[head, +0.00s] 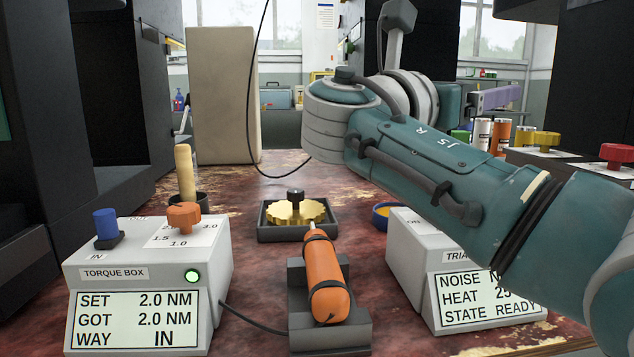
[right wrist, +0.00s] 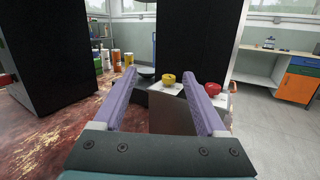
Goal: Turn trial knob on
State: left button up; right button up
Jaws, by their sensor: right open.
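A pale box (head: 408,262) with a label starting "TRIA" and a screen with "STATE READY" stands right of centre, partly hidden by my right arm. A yellow knob (head: 547,142) and a red knob (head: 617,155) sit on white plates at the right; I cannot tell which is the trial knob. Both show in the right wrist view, yellow (right wrist: 168,79) and red (right wrist: 201,83). My right gripper (head: 495,98) has purple fingers, spread and empty, above and behind the pale box. In its wrist view (right wrist: 160,76) the knobs lie ahead, apart from the fingers. My left gripper is out of view.
The torque box (head: 148,275) with blue and orange knobs stands at the left. An orange screwdriver (head: 325,270) lies in a dark cradle, with a brass gear (head: 295,212) in a tray behind. A cable hangs centrally. Tall dark machines flank the red worn bench.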

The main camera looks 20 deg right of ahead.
jog(key=s+f+n+t+y, duration=0.1)
jog(key=f+n+t, duration=0.1)
jog(key=t, duration=0.1)
jog(key=s+a+f+n+t+y, duration=0.1)
jog(key=f+n+t+y, duration=0.1)
jog(key=f+t, duration=0.1)
jog(key=s+a+f+n+t+y, duration=0.1)
jog(key=s+f+n+t, duration=0.1)
jog(key=f+n+t, duration=0.1)
jog(key=shift+f+p, duration=0.25)
jog(key=shift+p, duration=0.1)
jog(key=s+a+f+n+t+y, duration=0.1)
jog(key=a+y, duration=0.1)
jog(key=s+a+f+n+t+y, duration=0.1)
jog(key=s+a+f+n+y, duration=0.1)
jog(key=y, duration=0.1)
jog(key=s+a+f+n+t+y, duration=0.1)
jog(key=s+a+f+y, duration=0.1)
jog(key=shift+s+a+y, duration=0.1)
jog(key=shift+s+y, duration=0.1)
jog(key=shift+y, duration=0.2)
jog(key=shift+a+f, duration=0.1)
jog(key=shift+f, duration=0.05)
jog(key=b+x, duration=0.2)
jog(key=x, duration=0.7)
jog(key=shift+w, duration=0.35)
grip_shut()
